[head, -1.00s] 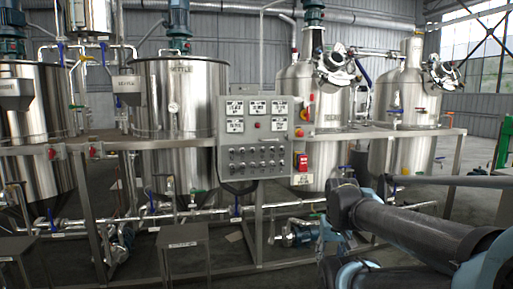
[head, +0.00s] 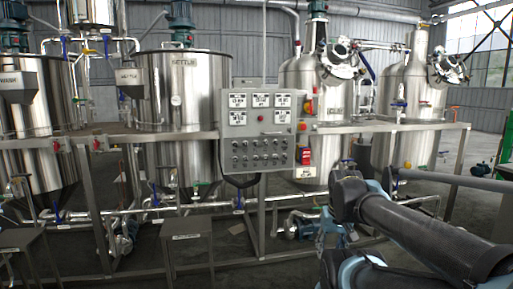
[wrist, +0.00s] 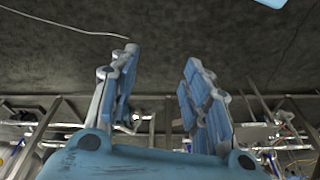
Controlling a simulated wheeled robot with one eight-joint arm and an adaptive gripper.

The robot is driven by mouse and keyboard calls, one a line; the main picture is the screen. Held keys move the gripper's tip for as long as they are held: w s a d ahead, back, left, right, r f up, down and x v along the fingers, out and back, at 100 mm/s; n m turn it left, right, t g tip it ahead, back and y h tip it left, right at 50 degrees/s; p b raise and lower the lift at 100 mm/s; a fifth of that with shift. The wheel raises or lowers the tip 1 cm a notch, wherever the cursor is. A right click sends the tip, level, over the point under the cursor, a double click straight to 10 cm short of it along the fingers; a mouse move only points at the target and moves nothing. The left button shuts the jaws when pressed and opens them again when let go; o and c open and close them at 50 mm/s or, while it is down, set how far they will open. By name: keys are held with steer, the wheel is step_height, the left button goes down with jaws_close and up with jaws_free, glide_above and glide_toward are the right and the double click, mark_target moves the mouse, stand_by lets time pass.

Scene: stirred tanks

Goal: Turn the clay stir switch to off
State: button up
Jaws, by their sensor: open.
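The grey control panel (head: 227,158) stands on the rail in the middle of the head view. It has several white readouts above, a red button and rows of small dark switches (head: 262,152) below. The labels are too small to read, so I cannot tell which switch is the clay stir one or how it is set. My gripper (wrist: 160,56) shows in the wrist view with its two blue-grey fingers apart and nothing between them. No panel or switch shows in that view. In the head view I cannot make out the fingers; my arm is at the lower right, apart from the panel.
A steel tank marked SETTLE (head: 185,100) stands left of the panel, and more steel tanks (head: 425,100) stand to the right. A red switch box (head: 303,160) is at the panel's right side. A steel table (head: 186,236) and frame legs stand in front.

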mark_target(256, 144)
steer(key=w+a+r+m+t+y, duration=0.35)
steer(key=w+a+r, duration=0.35)
steer(key=w, duration=0.3)
steer(key=w+a+r+m+t+y, duration=0.2)
steer(key=w+a+r+m+t, duration=0.3)
steer(key=w+a+r, duration=0.45)
steer(key=w+a+r+m+t+y, duration=0.35)
steer(key=w+a+r, duration=0.2)
steer(key=w, duration=0.65)
steer(key=w+a+m+t+h, duration=0.1)
steer(key=w+m, duration=0.2)
steer(key=w, duration=0.4)
steer(key=w+a+f+m+t+h, duration=0.1)
steer(key=w+a+m, duration=0.1)
steer(key=w, duration=0.6)
steer(key=w+a+f+m+h, duration=0.1)
steer(key=w+a+m+h, duration=0.1)
steer(key=w+m, duration=0.2)
steer(key=shift+w+t, duration=0.4)
steer(key=shift+w, duration=1.25)
jaws_close()
